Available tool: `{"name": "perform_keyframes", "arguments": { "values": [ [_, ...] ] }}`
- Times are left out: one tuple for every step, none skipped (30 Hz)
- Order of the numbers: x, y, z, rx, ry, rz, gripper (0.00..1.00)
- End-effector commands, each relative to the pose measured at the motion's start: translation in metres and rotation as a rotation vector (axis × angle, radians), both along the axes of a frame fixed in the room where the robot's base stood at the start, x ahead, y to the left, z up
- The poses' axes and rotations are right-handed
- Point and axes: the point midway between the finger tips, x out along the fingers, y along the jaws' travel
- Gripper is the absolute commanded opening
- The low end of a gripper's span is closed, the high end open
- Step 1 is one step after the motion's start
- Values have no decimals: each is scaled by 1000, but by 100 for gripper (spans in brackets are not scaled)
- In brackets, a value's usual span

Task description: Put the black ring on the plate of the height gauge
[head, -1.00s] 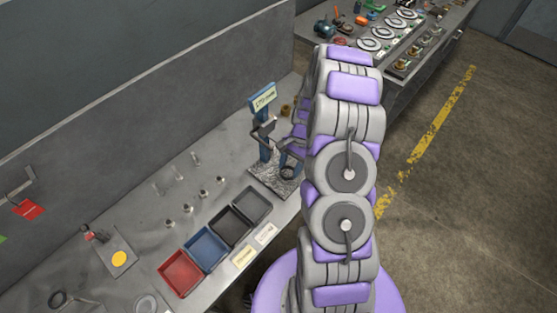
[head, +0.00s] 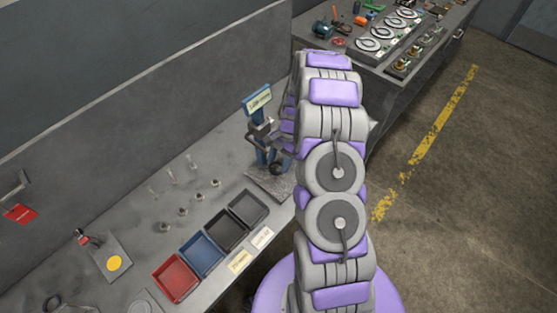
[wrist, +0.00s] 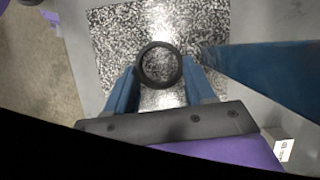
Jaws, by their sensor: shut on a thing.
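The black ring (wrist: 160,86) is in the wrist view, over the speckled plate (wrist: 115,35) of the height gauge. My gripper (wrist: 160,69) is shut on the ring, with a blue finger on each side of it. I cannot tell whether the ring touches the plate or hangs above it. The height gauge (head: 258,101) stands on the bench in the head view, with a blue column and a lit display. Its plate (head: 262,184) shows at the column's foot, partly hidden by my arm. The blue column (wrist: 270,75) also shows right of the ring in the wrist view.
Red (head: 176,278), blue (head: 202,253) and dark trays stand in a row before the gauge. Several small metal pieces (head: 183,211) stand left of the trays. A wall panel (head: 150,110) runs behind the bench. Another bench (head: 400,60) with parts is beyond.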

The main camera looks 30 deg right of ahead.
Motion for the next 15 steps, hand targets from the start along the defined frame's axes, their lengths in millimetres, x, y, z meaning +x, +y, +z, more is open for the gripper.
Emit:
{"name": "perform_keyframes", "arguments": {
  "values": [
    [0, 0, -1, 0, 1, 0, 25],
    [0, 0, -2, -1, 0, 0, 25],
    [0, 1, -3, -2, 1, 1, 25],
    [0, 1, -4, -3, 1, 1, 25],
    [0, 2, -5, -3, 1, 1, 25],
    [0, 2, -6, -3, 0, 1, 25],
    [0, 2, -7, -4, 1, 1, 25],
    [0, 2, -7, -3, 0, 1, 25],
    [0, 2, -7, -3, 0, 1, 25],
    [0, 2, -7, -3, 0, 1, 25],
    [0, 1, -7, -3, 0, 1, 56],
    [0, 1, -7, -3, 1, 1, 60],
    [0, 0, -7, -2, 1, 1, 63],
    [-1, 0, -8, -1, 0, 0, 64],
    [-1, 0, -8, -1, 0, 0, 64]
  ]
}}
